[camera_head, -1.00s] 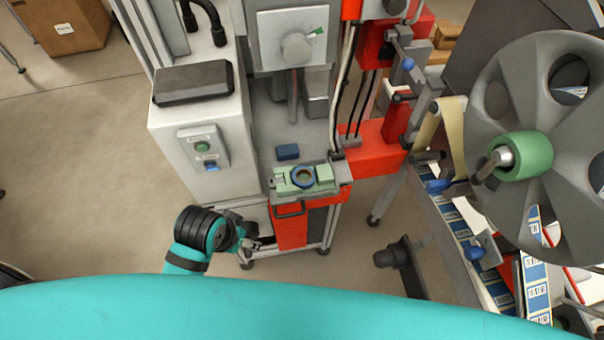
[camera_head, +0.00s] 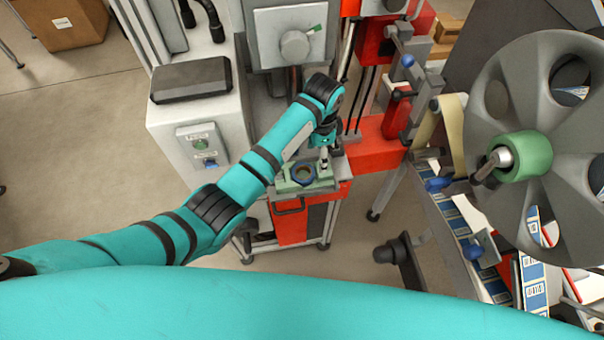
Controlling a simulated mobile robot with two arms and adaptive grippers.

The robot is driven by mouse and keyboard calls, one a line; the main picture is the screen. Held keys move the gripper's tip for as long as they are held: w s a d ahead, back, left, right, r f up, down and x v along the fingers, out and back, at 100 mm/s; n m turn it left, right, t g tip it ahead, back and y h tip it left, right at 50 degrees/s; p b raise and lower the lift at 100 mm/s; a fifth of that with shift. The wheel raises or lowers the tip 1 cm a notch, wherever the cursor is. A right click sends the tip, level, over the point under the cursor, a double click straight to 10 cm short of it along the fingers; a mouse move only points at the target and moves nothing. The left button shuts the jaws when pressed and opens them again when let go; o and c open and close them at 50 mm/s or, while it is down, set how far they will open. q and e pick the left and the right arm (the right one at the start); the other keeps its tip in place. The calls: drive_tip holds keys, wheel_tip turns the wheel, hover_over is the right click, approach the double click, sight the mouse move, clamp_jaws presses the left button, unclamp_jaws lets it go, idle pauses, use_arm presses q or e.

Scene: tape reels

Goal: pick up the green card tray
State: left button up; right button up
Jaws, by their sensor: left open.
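The green card tray (camera_head: 296,186) sits on the grey ledge of the machine, above the red cabinet, near the middle of the head view. A dark ring with a blue inside (camera_head: 304,174) lies on it. My left arm reaches in from the lower left. My left gripper (camera_head: 324,163) points down at the tray's right part and is open. It is small, and I cannot tell whether its fingers touch the tray. The arm and wrist hide part of the ledge behind the tray. My right gripper is not in view.
A white control box (camera_head: 205,145) stands left of the ledge. A red block (camera_head: 378,148) and red machine parts stand close on the right. A large grey reel (camera_head: 490,65) with a label strip is at the far right.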

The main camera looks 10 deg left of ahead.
sight(303, 175)
use_arm(q)
drive_tip(key=shift+d+f+p, duration=0.15)
drive_tip(key=shift+f+p, duration=0.15)
drive_tip(key=shift+f, duration=1.5)
drive_tip(key=shift+d+f+p, duration=0.1)
drive_tip(key=shift+f+p, duration=0.15)
drive_tip(key=shift+f, duration=1.55)
drive_tip(key=c, duration=1.1)
drive_tip(key=shift+r, duration=0.15)
